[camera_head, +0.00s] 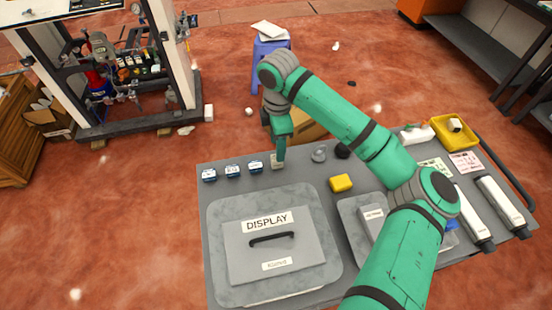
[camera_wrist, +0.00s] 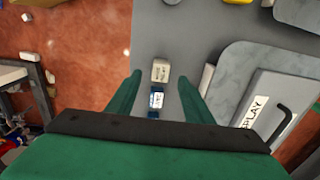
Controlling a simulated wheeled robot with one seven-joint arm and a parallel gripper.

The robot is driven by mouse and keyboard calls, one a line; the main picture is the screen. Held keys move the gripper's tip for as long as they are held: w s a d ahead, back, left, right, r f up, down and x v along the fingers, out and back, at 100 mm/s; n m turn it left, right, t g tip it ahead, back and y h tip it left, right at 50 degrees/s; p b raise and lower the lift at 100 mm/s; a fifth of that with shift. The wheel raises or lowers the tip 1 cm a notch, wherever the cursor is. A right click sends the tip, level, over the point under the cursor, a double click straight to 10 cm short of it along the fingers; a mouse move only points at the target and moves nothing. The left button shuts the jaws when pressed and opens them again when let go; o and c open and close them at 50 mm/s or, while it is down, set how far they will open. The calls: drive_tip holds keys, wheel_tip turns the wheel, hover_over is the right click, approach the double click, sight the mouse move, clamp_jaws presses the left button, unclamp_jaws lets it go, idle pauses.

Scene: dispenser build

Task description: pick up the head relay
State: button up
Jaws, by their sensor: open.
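A small beige block with a dark two-line label (camera_wrist: 160,70), which I take for the head relay, stands on the grey table in the wrist view; its label is too small to read surely. It also shows as the right end of a row of small blocks in the head view (camera_head: 275,163). My gripper (camera_wrist: 160,77) is open and points down over it. The fingertips are on either side of the block, with gaps left and right. In the head view my gripper (camera_head: 281,157) partly hides the block. I cannot tell the fingertips' height above the table.
Blue blocks with white labels (camera_head: 232,170) stand in line left of the beige one; one is close by in the wrist view (camera_wrist: 156,98). A DISPLAY panel (camera_head: 240,250) lies in front. A yellow block (camera_head: 341,183) and grey knob (camera_head: 319,154) are to the right.

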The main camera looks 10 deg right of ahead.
drive_tip(key=shift+s+a+f, duration=0.1)
drive_tip(key=shift+f, duration=3.2)
drive_tip(key=shift+c, duration=0.4)
clamp_jaws()
drive_tip(key=shift+r, duration=0.1)
